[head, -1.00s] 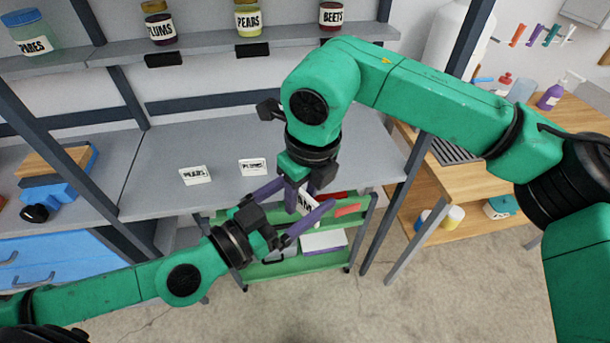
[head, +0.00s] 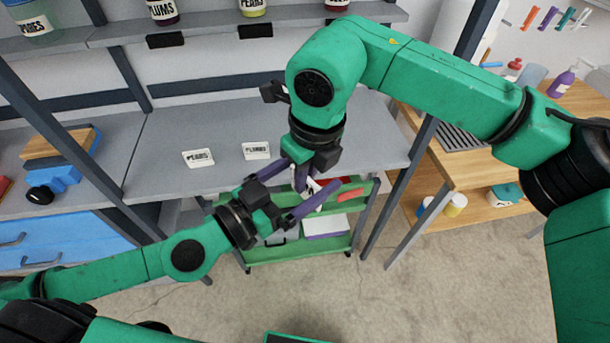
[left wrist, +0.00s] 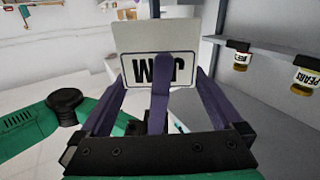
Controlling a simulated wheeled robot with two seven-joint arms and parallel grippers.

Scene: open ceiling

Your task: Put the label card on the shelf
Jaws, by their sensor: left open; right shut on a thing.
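The white label card reads JAM, upside down, in the left wrist view (left wrist: 183,68). In the head view only a bit of the card (head: 315,188) shows between the purple fingers. My right gripper (head: 301,180) points down and is shut on the card, in front of the shelf's front edge. My left gripper (head: 313,173) is open, its fingers reaching to either side of the card and the right gripper's fingers. Whether it touches the card is hidden. The grey shelf (head: 205,121) holds a PEARS card (head: 198,158) and a PLUMS card (head: 256,151).
Jars of plums (head: 163,11) and pears (head: 253,8) stand on the upper shelf. A green cart (head: 275,255) is below the grippers. A wooden table (head: 477,171) stands right, beyond a dark post. The shelf is clear right of the PLUMS card.

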